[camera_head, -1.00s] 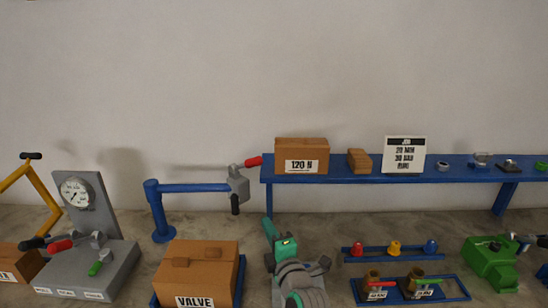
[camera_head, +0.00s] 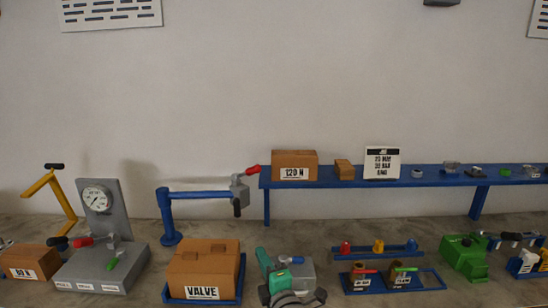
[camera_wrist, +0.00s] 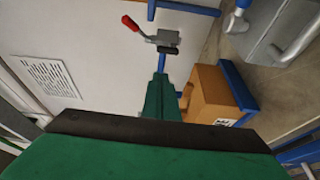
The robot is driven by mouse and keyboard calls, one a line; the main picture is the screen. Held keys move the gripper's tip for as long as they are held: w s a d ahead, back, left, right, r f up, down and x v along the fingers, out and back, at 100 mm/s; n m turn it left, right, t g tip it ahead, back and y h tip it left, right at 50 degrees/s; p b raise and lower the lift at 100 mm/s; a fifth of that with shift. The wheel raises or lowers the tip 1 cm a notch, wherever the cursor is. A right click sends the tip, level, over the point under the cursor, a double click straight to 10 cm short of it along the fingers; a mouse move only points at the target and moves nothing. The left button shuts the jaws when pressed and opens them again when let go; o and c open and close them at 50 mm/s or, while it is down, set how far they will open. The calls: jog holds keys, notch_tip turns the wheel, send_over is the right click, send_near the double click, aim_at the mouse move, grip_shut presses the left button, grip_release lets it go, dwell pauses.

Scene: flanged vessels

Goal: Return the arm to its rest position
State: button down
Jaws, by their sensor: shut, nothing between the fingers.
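My arm (camera_head: 288,284) shows at the bottom middle of the head view, green and grey, folded low in front of the bench. In the wrist view my gripper (camera_wrist: 160,88) is green, with its fingers together and nothing between them. It points toward the blue stand with the grey clamp head (camera_wrist: 162,40) and red handle, apart from it as far as I can see. The lower part of the arm is cut off by the head view's bottom edge.
The VALVE carton (camera_head: 203,268) stands on a blue tray just left of my arm. A grey gauge stand (camera_head: 100,215) is further left. Blue racks with valves (camera_head: 415,283) and a green machine (camera_head: 463,256) are right. A blue shelf (camera_head: 440,177) runs behind.

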jog(key=s+d+f+m+h, duration=0.2)
jog(key=s+f+m+h, duration=0.3)
jog(key=s+f+m, duration=1.45)
jog(key=s+f, duration=0.1)
jog(key=s, duration=1.3)
jog(key=s+d+f+m+g+h, duration=0.1)
jog(key=s+f+m, duration=0.1)
jog(key=s, duration=1.4)
jog(key=shift+f, duration=0.4)
jog(key=shift+d, duration=0.1)
